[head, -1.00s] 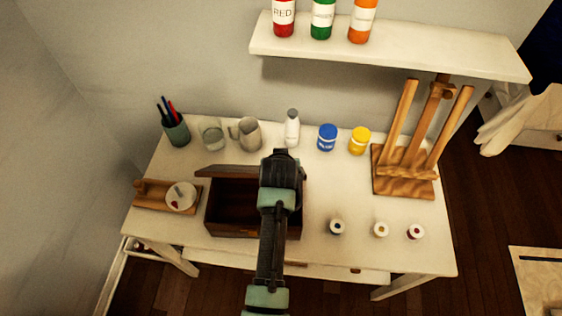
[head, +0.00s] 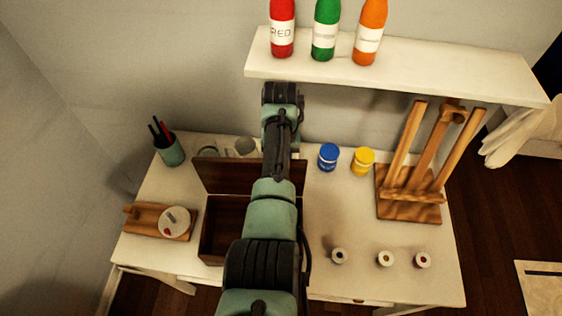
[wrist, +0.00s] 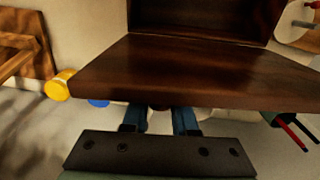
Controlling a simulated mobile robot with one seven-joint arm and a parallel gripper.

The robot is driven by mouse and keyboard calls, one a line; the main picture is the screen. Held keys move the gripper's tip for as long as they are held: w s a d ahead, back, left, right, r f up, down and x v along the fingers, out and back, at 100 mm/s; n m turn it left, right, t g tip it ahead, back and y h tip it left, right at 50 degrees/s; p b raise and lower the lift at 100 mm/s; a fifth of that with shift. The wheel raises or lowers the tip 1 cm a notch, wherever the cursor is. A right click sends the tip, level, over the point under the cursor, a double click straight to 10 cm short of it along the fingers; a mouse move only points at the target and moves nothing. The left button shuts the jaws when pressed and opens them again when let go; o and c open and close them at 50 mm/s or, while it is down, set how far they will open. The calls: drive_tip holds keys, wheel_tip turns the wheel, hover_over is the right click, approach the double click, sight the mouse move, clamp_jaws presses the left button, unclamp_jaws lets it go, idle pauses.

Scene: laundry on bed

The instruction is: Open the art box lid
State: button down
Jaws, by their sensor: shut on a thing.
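The art box (head: 222,225) is dark brown wood and sits on the white table, with its inside partly showing. Its lid (head: 226,175) stands raised at the back of the box, inner face towards the head camera. In the wrist view the lid (wrist: 190,75) is a broad brown panel, with more of the box above it. My gripper (wrist: 159,118) is at the lid's near edge, its two blue fingers closed around a small dark part there, mostly hidden by the lid. In the head view my arm hides the gripper and the box's right side.
A wooden holder with a white round item (head: 173,221) is left of the box. A pen cup (head: 172,152), blue jar (head: 328,157) and yellow jar (head: 363,161) stand behind. An easel (head: 415,185) is at right, and a shelf (head: 400,68) with bottles hangs above.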

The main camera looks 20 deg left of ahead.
idle(0.4)
drive_tip(key=c, duration=0.7)
unclamp_jaws()
wheel_tip(320, 180, up, 13)
drive_tip(key=shift+s+f+b, duration=0.1)
drive_tip(key=shift+s+b, duration=0.05)
drive_tip(key=shift+b, duration=0.3)
